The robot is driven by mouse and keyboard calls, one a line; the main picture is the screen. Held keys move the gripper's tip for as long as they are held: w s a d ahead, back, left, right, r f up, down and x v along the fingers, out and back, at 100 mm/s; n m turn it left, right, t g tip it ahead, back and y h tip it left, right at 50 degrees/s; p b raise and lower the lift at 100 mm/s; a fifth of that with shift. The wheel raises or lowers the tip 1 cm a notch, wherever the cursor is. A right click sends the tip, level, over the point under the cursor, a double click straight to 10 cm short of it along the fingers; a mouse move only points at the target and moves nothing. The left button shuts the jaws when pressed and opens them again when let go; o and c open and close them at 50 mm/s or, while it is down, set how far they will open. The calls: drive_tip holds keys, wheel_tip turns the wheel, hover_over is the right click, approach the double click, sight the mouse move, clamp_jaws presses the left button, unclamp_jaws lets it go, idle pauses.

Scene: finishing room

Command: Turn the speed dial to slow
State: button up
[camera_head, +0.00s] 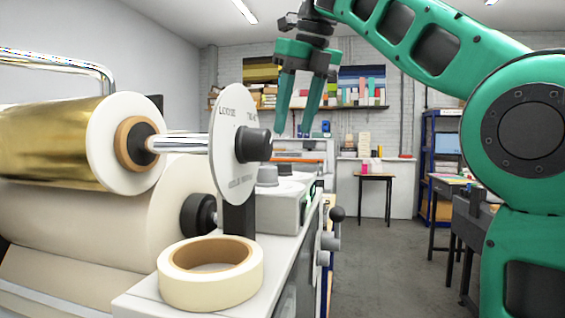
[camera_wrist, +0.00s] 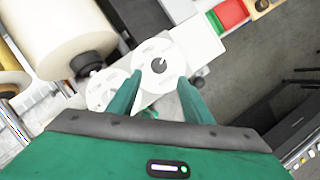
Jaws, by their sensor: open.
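My gripper (camera_head: 295,131) hangs above the machine, fingers pointing down, open and empty. In the wrist view its fingertips (camera_wrist: 160,80) are apart. A round white dial face (camera_wrist: 148,53) with a dark grey knob (camera_wrist: 158,66) shows just beyond and between the fingertips. A second round white face (camera_wrist: 106,92) lies to its left, partly hidden by the left finger. In the head view, grey knobs (camera_head: 268,175) sit on top of the machine's control box (camera_head: 283,208). I cannot read which is the speed dial or where it points.
A large upright white disc (camera_head: 232,125) with a dark hub knob (camera_head: 254,145) stands left of the control box. A gold foil roll (camera_head: 60,145) and a tape roll (camera_head: 208,290) are nearby. A black-knobbed lever (camera_head: 337,214) sticks out at right.

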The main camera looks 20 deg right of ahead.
sight(286, 164)
drive_tip(key=x, duration=0.7)
drive_tip(key=shift+w+a+f, duration=0.1)
drive_tip(key=shift+f, duration=0.2)
drive_tip(key=shift+x, duration=0.75)
drive_tip(key=shift+f, duration=0.1)
drive_tip(key=c, duration=1.1)
